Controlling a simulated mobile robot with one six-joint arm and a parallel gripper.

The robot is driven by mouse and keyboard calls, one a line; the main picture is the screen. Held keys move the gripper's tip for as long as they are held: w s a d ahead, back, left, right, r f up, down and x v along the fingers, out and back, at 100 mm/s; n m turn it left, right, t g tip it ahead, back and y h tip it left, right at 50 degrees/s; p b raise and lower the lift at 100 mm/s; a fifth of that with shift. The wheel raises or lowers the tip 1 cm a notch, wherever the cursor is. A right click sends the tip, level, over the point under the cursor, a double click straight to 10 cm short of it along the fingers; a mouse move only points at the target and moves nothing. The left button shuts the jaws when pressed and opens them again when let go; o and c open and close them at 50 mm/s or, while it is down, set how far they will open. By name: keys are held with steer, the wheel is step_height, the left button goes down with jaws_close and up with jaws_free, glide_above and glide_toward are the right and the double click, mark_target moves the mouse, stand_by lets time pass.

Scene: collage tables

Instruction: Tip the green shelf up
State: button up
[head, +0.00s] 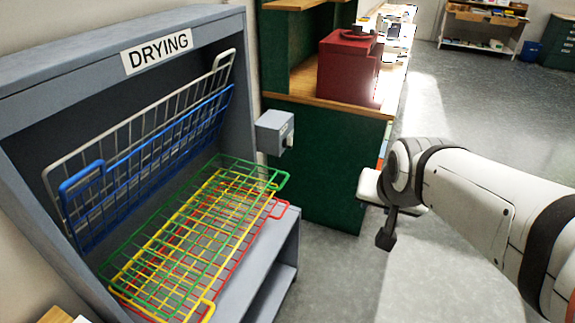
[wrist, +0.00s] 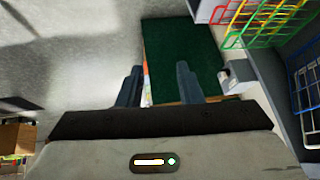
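The green wire shelf (head: 262,171) lies lowered, roughly flat, in the grey drying rack, above the yellow shelf (head: 208,308) and the red shelf (head: 283,206). The white shelf (head: 85,152) and the blue shelf (head: 150,148) are tipped up against the rack's back. My gripper (head: 386,232) is to the right of the rack, away from the shelves. In the wrist view my gripper (wrist: 158,78) has its two fingers apart with nothing held. The coloured shelf wires show at the upper right there, green among them.
The grey rack (head: 60,70) has a DRYING sign (head: 157,51) and a grey box (head: 274,132) on its right side. A green cabinet (head: 330,160) with a wooden top and a red box (head: 348,68) stands beyond. The floor (head: 345,270) right of the rack is open.

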steer(key=w+a+f+m+t+y+b, duration=0.1)
steer(key=w+a+f+m+t+b, duration=0.2)
steer(key=w+f+b, duration=0.55)
steer(key=w+a+f+m+t+y+b, duration=0.1)
steer(key=w+a+f+m+t+b, duration=0.25)
steer(key=w+f+b, duration=0.45)
steer(key=w+a+f+m+t+y+b, duration=0.55)
steer(key=w+a+f+b, duration=0.7)
steer(key=w+b, duration=0.5)
steer(key=shift+g+y, duration=0.3)
steer(key=shift+y, duration=0.05)
steer(key=b+x, duration=0.1)
steer(key=x, duration=0.2)
steer(key=b+x, duration=0.2)
steer(key=x, duration=0.1)
steer(key=shift+s+a+b, duration=0.15)
steer(key=shift+a+b, duration=0.15)
jaws_close()
